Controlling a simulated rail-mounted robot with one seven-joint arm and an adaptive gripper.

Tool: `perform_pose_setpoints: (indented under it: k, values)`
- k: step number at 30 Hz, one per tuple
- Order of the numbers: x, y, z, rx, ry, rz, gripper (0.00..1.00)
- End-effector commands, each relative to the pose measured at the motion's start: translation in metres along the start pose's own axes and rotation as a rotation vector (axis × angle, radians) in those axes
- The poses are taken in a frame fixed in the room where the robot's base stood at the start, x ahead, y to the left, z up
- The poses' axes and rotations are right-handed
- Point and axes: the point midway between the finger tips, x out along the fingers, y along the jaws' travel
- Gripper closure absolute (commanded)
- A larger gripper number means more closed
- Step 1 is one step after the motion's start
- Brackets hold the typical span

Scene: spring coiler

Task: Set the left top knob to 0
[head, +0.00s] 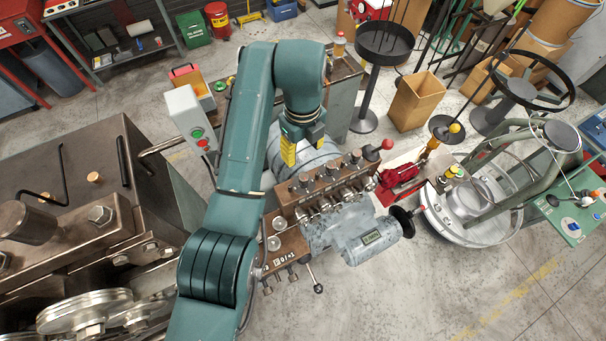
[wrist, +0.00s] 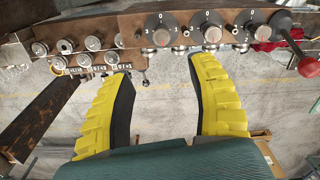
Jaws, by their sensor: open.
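The brown control box (head: 322,192) of the coiler carries a row of top knobs. In the wrist view the left top knob (wrist: 162,37) is the leftmost of three dark round dials, with a 0 above it and 3 and 1 at its sides. Its pointer setting is too small to read surely. My gripper (wrist: 161,70) is open and empty, its yellow fingers spread on both sides of the left knob's line, apart from it. In the head view my gripper (head: 290,155) hangs just behind the box; the far fingers are partly hidden.
The middle dial (wrist: 212,36) and right dial (wrist: 262,33) sit close beside the left knob. A red-ball lever (wrist: 308,66) stands at the right end. Several small silver knobs (wrist: 92,43) line the left. A grey motor (head: 365,240) lies in front of the box.

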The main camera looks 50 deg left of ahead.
Motion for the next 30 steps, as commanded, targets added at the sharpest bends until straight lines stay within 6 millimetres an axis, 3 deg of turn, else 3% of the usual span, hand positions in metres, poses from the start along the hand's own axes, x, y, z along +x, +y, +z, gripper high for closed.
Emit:
perform_pose_setpoints:
  k: [12, 18, 23, 30]
  values:
    - [0.087, 0.0, -0.001, -0.001, 0.002, 0.002, 0.42]
    - [0.121, -0.001, -0.001, -0.001, 0.0, 0.0, 0.42]
    - [0.134, -0.001, 0.0, -0.001, -0.001, -0.002, 0.42]
    - [0.136, -0.001, 0.0, -0.001, -0.001, -0.002, 0.41]
